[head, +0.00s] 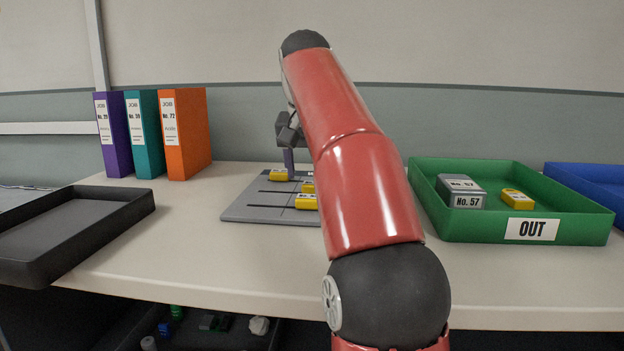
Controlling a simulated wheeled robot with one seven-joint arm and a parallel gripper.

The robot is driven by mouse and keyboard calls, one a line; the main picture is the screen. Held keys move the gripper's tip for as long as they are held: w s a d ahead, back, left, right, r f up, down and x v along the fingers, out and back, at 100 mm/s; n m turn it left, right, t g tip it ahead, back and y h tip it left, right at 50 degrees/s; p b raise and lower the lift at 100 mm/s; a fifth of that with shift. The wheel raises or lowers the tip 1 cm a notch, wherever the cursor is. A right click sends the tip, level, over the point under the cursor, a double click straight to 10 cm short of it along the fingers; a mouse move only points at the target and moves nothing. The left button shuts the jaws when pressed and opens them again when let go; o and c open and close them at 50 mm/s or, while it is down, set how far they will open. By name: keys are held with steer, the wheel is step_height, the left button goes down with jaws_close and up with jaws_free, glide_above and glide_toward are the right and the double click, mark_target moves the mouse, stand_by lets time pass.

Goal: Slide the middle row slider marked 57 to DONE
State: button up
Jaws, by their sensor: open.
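A grey slider board (245,213) lies on the table with dark slots running left to right. Three yellow sliders show on it: the back one (279,175), the middle one (308,187), partly hidden by my arm, and the front one (306,202). Their marks are too small to read. My arm hides the right part of the board, and no DONE mark is legible. My gripper (290,172) is open and points down over the back of the board, beside the back slider in the picture. I cannot tell whether it touches a slider.
A green OUT tray (570,228) at the right holds a grey No. 57 box (461,190) and a yellow piece (517,199). A blue tray (590,178) stands beyond. Three binders (155,135) stand back left; a dark empty tray (75,222) lies at left.

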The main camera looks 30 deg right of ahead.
mark_target(313, 188)
steer(key=shift+x, duration=1.7)
steer(key=shift+r, duration=0.1)
